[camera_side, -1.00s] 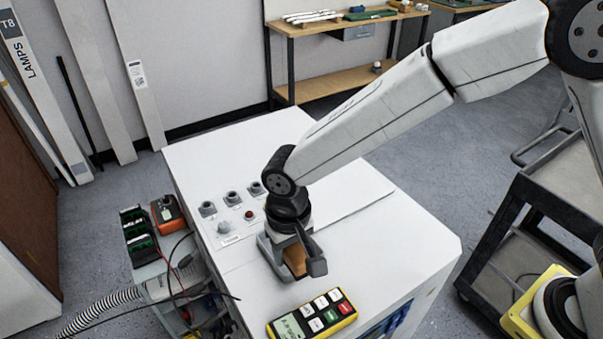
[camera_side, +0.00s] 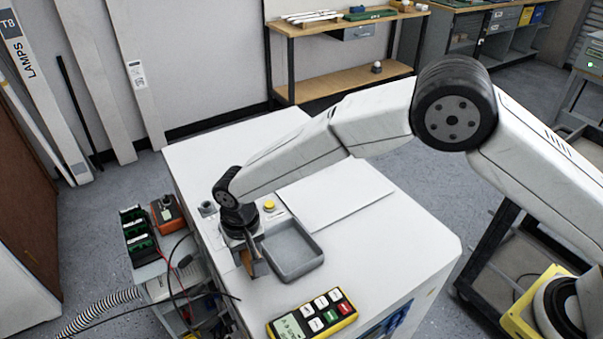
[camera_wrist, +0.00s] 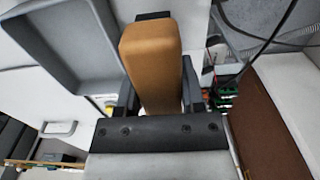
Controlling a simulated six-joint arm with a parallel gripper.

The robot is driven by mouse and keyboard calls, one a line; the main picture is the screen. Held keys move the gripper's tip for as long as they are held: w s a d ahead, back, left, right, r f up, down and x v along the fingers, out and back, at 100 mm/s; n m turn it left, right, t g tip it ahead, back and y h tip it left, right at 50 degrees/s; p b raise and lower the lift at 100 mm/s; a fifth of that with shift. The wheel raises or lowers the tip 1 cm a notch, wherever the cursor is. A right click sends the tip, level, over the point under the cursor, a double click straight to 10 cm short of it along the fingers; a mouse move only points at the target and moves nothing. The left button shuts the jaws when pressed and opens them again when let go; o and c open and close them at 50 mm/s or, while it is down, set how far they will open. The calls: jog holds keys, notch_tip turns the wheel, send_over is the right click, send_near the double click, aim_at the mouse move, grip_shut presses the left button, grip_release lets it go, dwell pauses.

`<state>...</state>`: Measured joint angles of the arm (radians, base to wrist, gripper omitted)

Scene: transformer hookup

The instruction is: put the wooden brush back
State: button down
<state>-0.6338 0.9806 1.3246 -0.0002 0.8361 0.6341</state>
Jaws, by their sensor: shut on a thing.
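My gripper (camera_side: 252,264) is shut on the wooden brush (camera_wrist: 152,66), a brown block between the two fingers in the wrist view. In the side view only a small brown part of the brush (camera_side: 247,262) shows beside the fingers; the rest is hidden. The gripper points down over the left edge area of the white cabinet top, just left of an empty grey tray (camera_side: 268,266). The tray's wall also shows at the upper left of the wrist view (camera_wrist: 108,30). I cannot tell whether the brush touches the cabinet top.
A yellow meter with buttons (camera_side: 313,316) lies at the cabinet's front. A white panel (camera_side: 337,193) lies behind the tray. A yellow button (camera_side: 269,206) and a grey fitting (camera_side: 207,208) stand near my wrist. A side cart (camera_side: 160,285) with cables is at left.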

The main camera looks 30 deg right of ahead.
jog(key=shift+w+a+f, duration=0.1)
jog(key=shift+w+f, duration=0.1)
jog(key=shift+f, duration=0.1)
jog(key=shift+w+f, duration=0.1)
jog(key=shift+w+a+f, duration=0.1)
jog(key=shift+f, duration=1.6)
jog(key=shift+f, duration=0.15)
jog(key=shift+c, duration=1)
grip_release()
notch_tip(320, 180, up, 12)
jog(key=shift+r, duration=0.15)
